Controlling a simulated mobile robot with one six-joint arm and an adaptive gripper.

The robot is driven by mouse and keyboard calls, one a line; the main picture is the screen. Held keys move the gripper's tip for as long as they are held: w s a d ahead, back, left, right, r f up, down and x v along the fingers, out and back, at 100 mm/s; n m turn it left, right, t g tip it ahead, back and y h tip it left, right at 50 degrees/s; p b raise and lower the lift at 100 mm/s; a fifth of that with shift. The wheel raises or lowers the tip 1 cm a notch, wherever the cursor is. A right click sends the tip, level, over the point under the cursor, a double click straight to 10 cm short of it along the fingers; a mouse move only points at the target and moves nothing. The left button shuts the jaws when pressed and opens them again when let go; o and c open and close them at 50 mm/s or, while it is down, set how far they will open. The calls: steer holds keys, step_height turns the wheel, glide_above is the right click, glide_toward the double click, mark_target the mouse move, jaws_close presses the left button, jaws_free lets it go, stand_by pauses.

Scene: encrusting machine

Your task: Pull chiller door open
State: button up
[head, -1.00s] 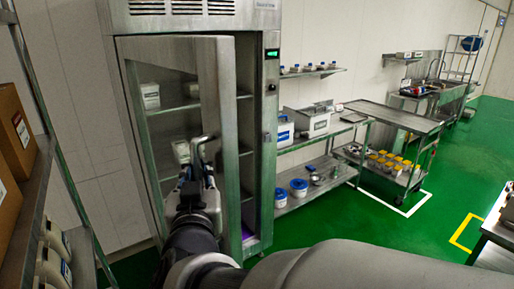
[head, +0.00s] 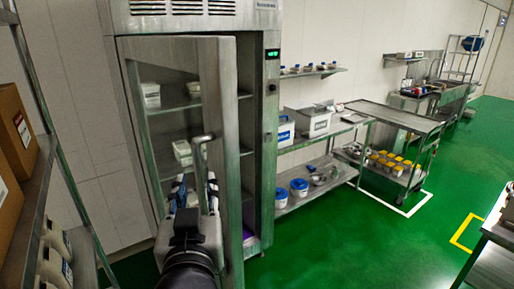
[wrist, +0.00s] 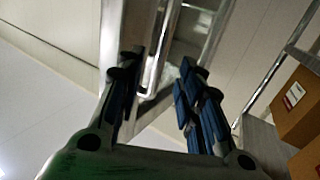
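The chiller (head: 268,150) is a tall steel cabinet. Its chiller door (head: 224,110), a steel frame around a glass pane, stands partly open, swung out toward me. A bent metal bar handle (head: 202,150) is on the door's frame; it also shows in the wrist view (wrist: 160,50). My gripper (head: 197,183) is at the lower part of the handle. In the wrist view my gripper (wrist: 158,75) has its blue-padded fingers spread apart, with the handle bar showing between them. Whether a finger touches the bar cannot be told.
A rack with brown boxes (head: 14,140) and white tubs stands close on the left. Shelves with blue-lidded tubs (head: 299,187) and a steel trolley (head: 400,118) stand right of the chiller. The green floor (head: 340,240) in front is clear. A steel table edge (head: 490,255) is at lower right.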

steer(key=s, duration=0.2)
steer(key=s+d, duration=0.1)
steer(key=s, duration=0.2)
